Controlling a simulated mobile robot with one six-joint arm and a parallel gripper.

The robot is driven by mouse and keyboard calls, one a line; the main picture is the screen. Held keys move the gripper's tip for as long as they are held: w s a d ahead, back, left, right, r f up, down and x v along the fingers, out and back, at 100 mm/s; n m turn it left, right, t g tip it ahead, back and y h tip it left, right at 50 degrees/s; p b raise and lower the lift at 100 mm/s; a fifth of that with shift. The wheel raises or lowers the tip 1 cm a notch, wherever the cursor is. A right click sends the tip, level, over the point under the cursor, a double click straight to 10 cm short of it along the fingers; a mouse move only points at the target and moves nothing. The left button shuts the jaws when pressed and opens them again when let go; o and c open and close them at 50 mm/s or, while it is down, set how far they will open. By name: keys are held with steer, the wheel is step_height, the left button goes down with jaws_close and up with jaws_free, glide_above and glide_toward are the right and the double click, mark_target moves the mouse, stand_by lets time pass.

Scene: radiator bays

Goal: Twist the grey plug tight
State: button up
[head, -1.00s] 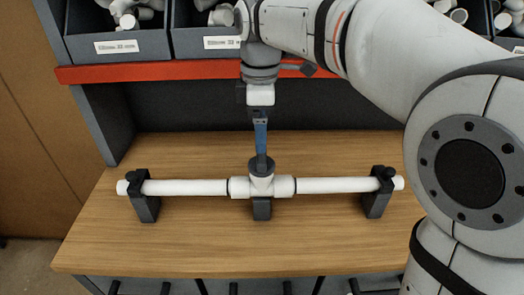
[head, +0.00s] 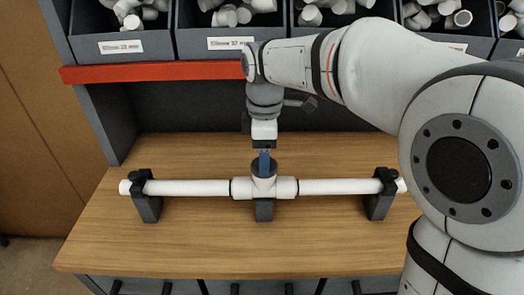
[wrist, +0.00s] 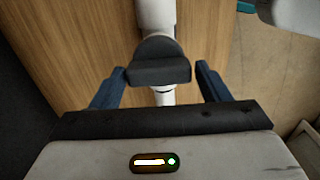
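The grey plug (head: 257,166) sits in the top opening of the white tee fitting (head: 264,186) at the middle of the pipe. In the wrist view the plug (wrist: 160,62) shows a round dark head with a raised bar across it. My gripper (head: 264,160) is directly above and around the plug. Its two blue fingers stand open on either side of the bar in the wrist view (wrist: 158,85), with a visible gap at each side. How deep the plug is seated cannot be told.
The white pipe (head: 190,188) rests on dark clamp stands (head: 147,205) on the wooden bench (head: 200,235). Bins of white fittings (head: 122,45) stand behind, above a red shelf edge (head: 150,71). The bench front is clear.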

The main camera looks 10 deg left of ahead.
steer(key=c, duration=0.6)
steer(key=shift+a, duration=0.15)
steer(key=shift+m, duration=0.3)
steer(key=m+p, duration=0.1)
steer(key=m, duration=0.1)
steer(key=shift+m, duration=0.3)
steer(key=m, duration=0.2)
steer(key=m+p, duration=0.1)
steer(key=m, duration=0.2)
steer(key=shift+d+f, duration=0.1)
steer(key=shift+d, duration=0.1)
steer(key=m, duration=0.4)
steer(key=shift+m+p, duration=0.4)
steer(key=m, duration=0.4)
steer(key=shift+f+m, duration=0.1)
steer(key=shift+m, duration=0.3)
